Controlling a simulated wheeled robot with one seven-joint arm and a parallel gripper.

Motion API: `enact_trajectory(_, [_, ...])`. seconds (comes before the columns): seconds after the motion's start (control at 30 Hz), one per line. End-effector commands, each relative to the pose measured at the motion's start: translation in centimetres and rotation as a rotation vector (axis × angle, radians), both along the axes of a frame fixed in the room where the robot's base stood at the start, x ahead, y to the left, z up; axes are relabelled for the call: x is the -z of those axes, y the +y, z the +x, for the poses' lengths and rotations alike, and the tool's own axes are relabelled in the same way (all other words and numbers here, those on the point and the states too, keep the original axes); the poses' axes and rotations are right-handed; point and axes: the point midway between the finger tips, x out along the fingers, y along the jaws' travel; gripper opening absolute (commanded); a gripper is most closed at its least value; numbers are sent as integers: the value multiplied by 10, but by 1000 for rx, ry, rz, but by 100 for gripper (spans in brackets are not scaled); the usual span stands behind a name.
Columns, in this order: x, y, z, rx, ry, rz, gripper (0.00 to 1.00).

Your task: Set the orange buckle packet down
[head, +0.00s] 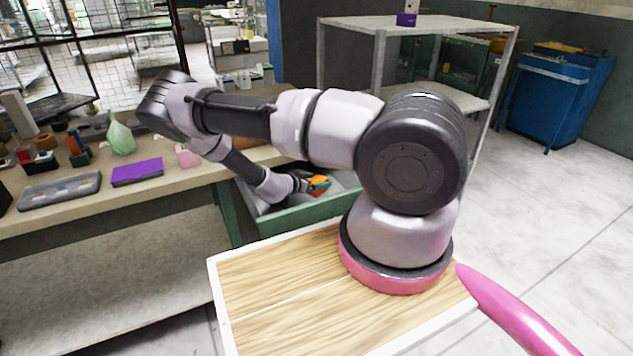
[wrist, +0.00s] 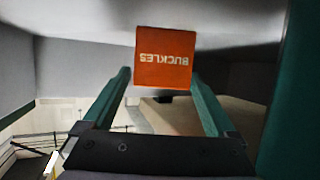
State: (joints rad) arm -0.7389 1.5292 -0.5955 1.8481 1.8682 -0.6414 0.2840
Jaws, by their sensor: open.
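The orange buckle packet (wrist: 163,57) is a flat orange square with "BUCKLES" printed on it, upside down in the wrist view. In the head view the packet (head: 319,186) shows as a small orange patch low inside a green-walled bin (head: 305,213) with a grey inside. My gripper (wrist: 161,78) is open, its two green fingers on either side of the packet's near edge. In the head view my gripper (head: 316,181) reaches down into the bin. I cannot tell whether the fingers still touch the packet; its underside is hidden.
A metal shelf (head: 420,24) stands behind.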

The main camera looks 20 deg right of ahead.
Motion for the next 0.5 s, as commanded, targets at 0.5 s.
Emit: enact_trajectory(0.5, [-27,60,-27,-1,0,0,92])
